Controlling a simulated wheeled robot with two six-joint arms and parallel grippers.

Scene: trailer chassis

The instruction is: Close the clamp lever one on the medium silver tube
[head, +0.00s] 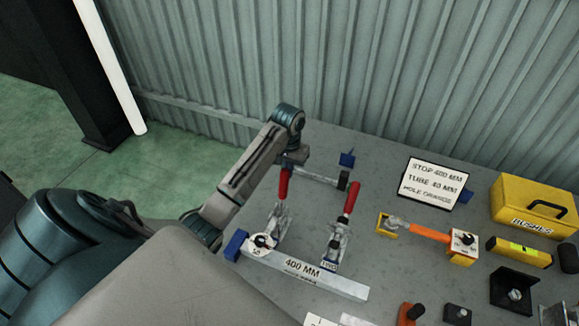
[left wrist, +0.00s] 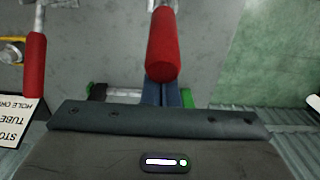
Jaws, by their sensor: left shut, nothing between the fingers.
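A silver tube marked 400 MM (head: 318,277) lies at the front of the grey table. Two toggle clamps stand behind it. The left clamp's red lever (head: 283,184) and the right clamp's red lever (head: 352,196) both stand up. The plate by the right clamp seems to read TWO; I cannot read a ONE label. My left gripper (head: 292,160) is at the top of the left lever. In the left wrist view, its shut, empty fingers (left wrist: 162,94) are close to the end of that red lever (left wrist: 162,45); contact is unclear. My right gripper is not in view.
On the right are a sign (head: 434,183), an orange-handled tool (head: 430,232), a yellow box (head: 534,205) and a level (head: 519,251). A corrugated wall (head: 330,70) closes the back.

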